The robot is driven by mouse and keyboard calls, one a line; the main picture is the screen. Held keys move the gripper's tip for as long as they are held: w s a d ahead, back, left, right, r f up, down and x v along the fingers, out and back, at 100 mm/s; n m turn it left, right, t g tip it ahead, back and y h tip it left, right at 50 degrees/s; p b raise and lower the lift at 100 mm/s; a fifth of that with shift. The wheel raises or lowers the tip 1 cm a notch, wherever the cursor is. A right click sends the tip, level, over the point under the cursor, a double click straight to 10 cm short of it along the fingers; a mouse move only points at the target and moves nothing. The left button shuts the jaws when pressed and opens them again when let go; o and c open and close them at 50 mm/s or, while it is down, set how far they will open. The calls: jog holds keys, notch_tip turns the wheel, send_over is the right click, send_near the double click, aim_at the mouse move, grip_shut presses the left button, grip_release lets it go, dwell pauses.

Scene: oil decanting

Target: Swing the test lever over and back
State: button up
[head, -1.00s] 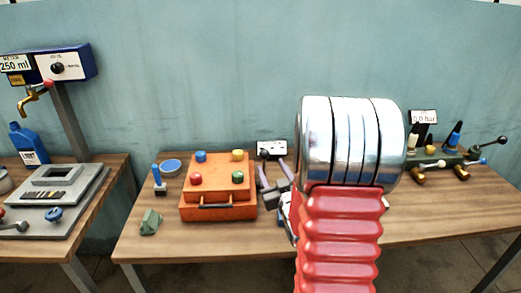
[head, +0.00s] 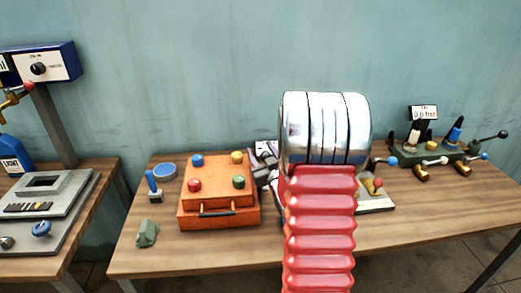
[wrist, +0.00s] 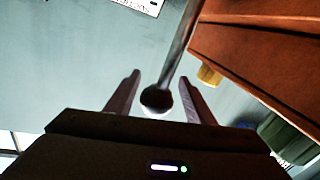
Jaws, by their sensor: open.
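A metal lever (wrist: 180,45) with a dark ball end (wrist: 156,98) shows in the wrist view; I take it to be the test lever. Its ball lies between the two fingers of my gripper (wrist: 159,77). The fingers stand apart, with visible space on both sides of the ball. In the head view my gripper (head: 264,168) is beside the orange box's back right corner, in front of a small white label plate (head: 265,148). There the lever cannot be made out behind the gripper and arm.
The orange box (head: 218,205) with coloured knobs stands close left of my gripper; its side (wrist: 265,45) fills the wrist view's upper right. A green valve unit (head: 440,152) with several levers stands right. A blue-handled tool (head: 153,187) and green block (head: 147,233) lie left.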

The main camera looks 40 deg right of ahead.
jog(key=shift+d, duration=0.15)
jog(key=shift+c, duration=0.4)
jog(key=shift+c, duration=0.8)
grip_shut()
